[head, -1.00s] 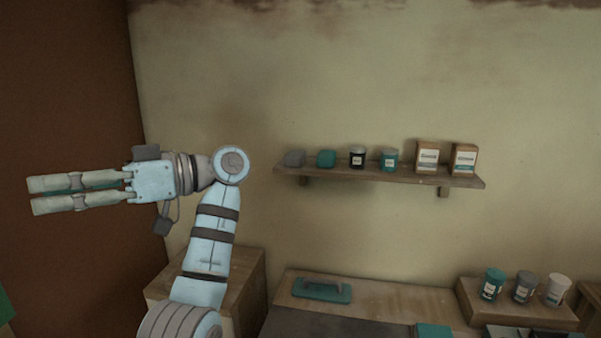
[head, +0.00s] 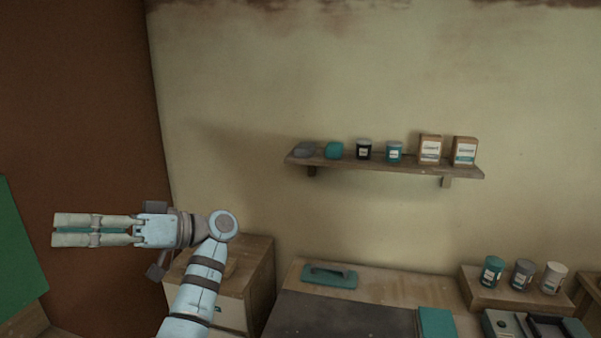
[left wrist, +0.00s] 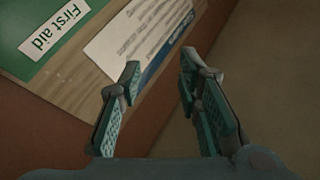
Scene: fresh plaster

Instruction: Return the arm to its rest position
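My left arm (head: 192,300) rises from the bottom of the head view and bends left at the elbow joint. My left gripper (head: 56,230) points left in front of the brown wall, clear of the shelf and bench. In the left wrist view the fingers (left wrist: 160,80) stand apart with a gap between them and nothing held. A green First aid board (left wrist: 65,30) and a white printed sheet (left wrist: 135,35) lie beyond the fingers. My right gripper is not in view.
A wall shelf (head: 385,168) holds jars and boxes. Below stands a wooden bench (head: 395,288) with a teal float (head: 330,277) and a riser (head: 515,292) with three jars. A wooden cabinet (head: 262,275) is behind my left arm. A green panel (head: 18,250) is at far left.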

